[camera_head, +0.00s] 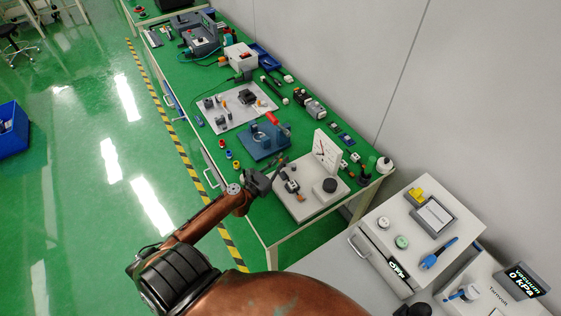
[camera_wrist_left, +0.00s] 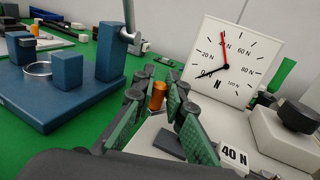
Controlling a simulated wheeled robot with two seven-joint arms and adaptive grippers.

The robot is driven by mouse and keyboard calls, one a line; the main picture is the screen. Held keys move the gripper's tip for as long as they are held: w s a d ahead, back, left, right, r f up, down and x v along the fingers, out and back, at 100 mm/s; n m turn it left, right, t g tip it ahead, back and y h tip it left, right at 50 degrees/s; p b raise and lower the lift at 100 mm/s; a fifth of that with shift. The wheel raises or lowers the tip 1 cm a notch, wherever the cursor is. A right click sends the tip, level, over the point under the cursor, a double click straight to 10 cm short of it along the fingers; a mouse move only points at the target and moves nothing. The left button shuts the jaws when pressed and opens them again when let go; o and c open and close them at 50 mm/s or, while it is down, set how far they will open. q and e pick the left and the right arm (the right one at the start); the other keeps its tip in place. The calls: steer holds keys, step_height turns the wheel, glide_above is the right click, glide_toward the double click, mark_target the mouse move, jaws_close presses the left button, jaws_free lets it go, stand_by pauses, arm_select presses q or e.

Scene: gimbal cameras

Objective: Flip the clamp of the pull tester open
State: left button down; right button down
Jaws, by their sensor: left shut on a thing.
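The pull tester (camera_head: 313,205) is a light grey plate at the near end of the green bench, with a white upright dial. The dial (camera_wrist_left: 222,62) shows in the left wrist view, its red needle pointing nearly straight up. My left gripper (camera_head: 277,168) reaches over the plate's left edge. In the left wrist view its green-padded fingers (camera_wrist_left: 160,98) are shut on an upright copper-coloured cylinder (camera_wrist_left: 157,96), seemingly the clamp's handle. The fingers hide most of the clamp. My right gripper is not in view.
A blue fixture (camera_head: 262,142) with a ring and upright posts stands close beyond the tester; its metal rod rises near the gripper in the wrist view. A black knob (camera_head: 330,185) is on the plate's right. A wall bounds the bench's right side.

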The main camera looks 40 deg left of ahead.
arm_select(q)
steer(key=shift+w+a+m+h+b, duration=0.15)
steer(key=shift+w+m+h+b, duration=0.1)
steer(key=shift+m+h, duration=0.3)
steer(key=shift+w+a+m+h+b, duration=0.1)
steer(key=shift+a+m+h+b, duration=0.2)
steer(key=shift+h, duration=0.35)
steer(key=shift+d, duration=0.15)
steer(key=c, duration=1.9)
jaws_free()
steer(key=shift+c, duration=0.2)
steer(key=s, duration=0.8)
steer(key=s+a, duration=0.1)
steer(key=s, duration=0.3)
